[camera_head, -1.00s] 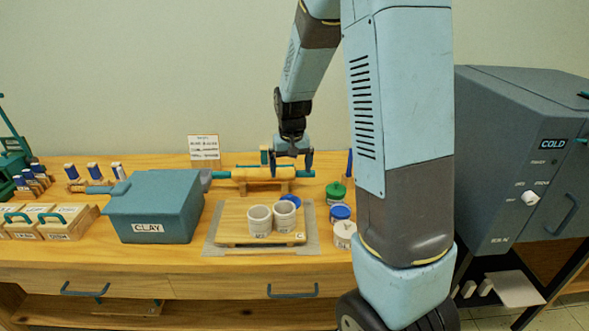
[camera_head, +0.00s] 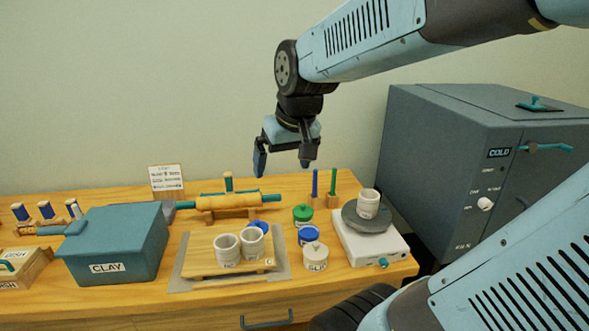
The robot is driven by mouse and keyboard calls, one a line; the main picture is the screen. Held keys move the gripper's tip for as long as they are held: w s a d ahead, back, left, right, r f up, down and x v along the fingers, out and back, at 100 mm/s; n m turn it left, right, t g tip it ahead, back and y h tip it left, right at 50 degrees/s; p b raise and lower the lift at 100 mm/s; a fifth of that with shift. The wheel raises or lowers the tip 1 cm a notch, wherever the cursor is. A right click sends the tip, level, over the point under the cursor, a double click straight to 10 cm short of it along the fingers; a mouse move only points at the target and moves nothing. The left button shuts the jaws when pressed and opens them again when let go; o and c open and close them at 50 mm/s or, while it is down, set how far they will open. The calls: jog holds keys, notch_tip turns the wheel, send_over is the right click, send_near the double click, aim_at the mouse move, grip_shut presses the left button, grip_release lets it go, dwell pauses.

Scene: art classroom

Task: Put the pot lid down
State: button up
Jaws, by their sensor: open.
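My gripper (camera_head: 282,168) is open and empty, with its fingers pointing down. It appears high over the back of the table, right of the rolling pin (camera_head: 228,202) in the picture. Two pale pots (camera_head: 227,252) stand side by side on a wooden board (camera_head: 200,262); no lid shows on their open tops.
Green-topped (camera_head: 303,214) and blue-topped (camera_head: 308,235) jars stand right of the board. A pottery wheel (camera_head: 368,246) carries a pale cup (camera_head: 368,203). A clay box (camera_head: 115,245) is at left, a grey kiln (camera_head: 450,160) at right.

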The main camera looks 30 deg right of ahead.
jog(key=s+a+r+t, duration=0.1)
jog(key=s+r, duration=0.1)
jog(key=s, duration=0.5)
jog(key=shift+s+a, duration=0.2)
jog(key=shift+s, duration=0.2)
dwell(0.9)
